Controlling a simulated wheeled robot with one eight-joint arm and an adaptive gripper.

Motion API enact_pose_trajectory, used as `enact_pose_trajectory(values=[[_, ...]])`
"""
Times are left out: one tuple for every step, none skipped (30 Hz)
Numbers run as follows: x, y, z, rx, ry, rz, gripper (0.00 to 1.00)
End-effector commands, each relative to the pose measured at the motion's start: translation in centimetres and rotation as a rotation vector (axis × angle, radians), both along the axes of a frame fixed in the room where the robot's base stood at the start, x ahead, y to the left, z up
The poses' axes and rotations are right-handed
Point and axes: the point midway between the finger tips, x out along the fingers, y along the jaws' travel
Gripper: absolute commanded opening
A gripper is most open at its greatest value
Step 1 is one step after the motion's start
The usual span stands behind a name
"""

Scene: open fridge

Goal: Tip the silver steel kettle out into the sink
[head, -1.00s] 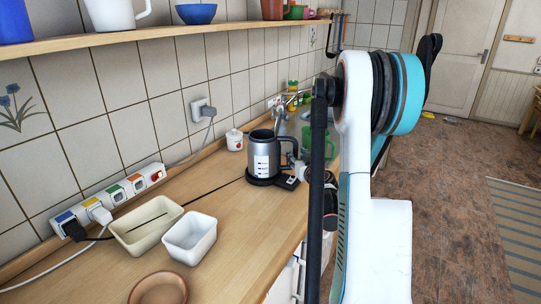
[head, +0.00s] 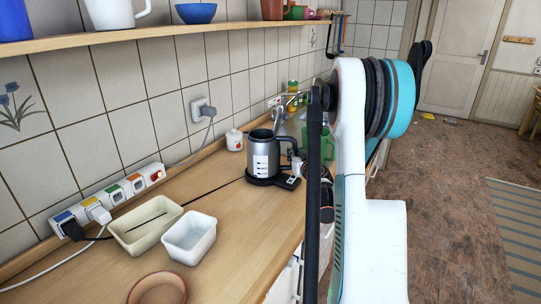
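The silver steel kettle (head: 263,152) stands upright on its black base (head: 262,178) on the wooden counter, its black handle on the right side. My arm stands in front and hides most of the sink area.
A green pitcher (head: 327,147) is partly hidden behind my arm. A white lidded jar (head: 234,140) stands left of the kettle. A cream tray (head: 146,226), a white tub (head: 189,238) and a brown bowl (head: 158,290) sit on the near counter. A power strip (head: 108,201) lies along the wall.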

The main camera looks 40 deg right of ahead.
Motion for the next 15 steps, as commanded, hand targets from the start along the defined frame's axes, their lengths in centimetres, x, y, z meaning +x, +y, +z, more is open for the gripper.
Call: enact_pose_trajectory(values=[[0.01,0.03,0.00,0.000,0.000,0.000,0.00],[0.01,0.03,0.00,0.000,0.000,0.000,0.00],[0.01,0.03,-0.01,0.000,0.000,0.001,0.00],[0.01,0.03,-0.01,0.000,0.000,0.001,0.00],[0.01,0.02,0.07,0.001,-0.002,0.000,0.00],[0.01,0.02,0.07,0.001,-0.002,0.000,0.00],[0.02,0.02,0.09,0.001,-0.002,0.000,0.00],[0.01,0.03,0.11,0.001,-0.002,0.000,0.00],[0.01,0.03,0.16,0.002,-0.001,0.000,0.00],[0.01,0.03,0.22,0.002,-0.001,0.000,0.00],[0.01,0.03,0.30,0.002,-0.001,0.000,0.00],[0.01,0.02,0.44,0.001,-0.002,0.000,0.00],[0.00,0.02,0.55,0.001,-0.002,0.000,0.00],[0.00,0.02,0.66,0.001,-0.002,0.000,0.00],[0.00,0.03,0.83,0.001,-0.002,0.000,0.00]])
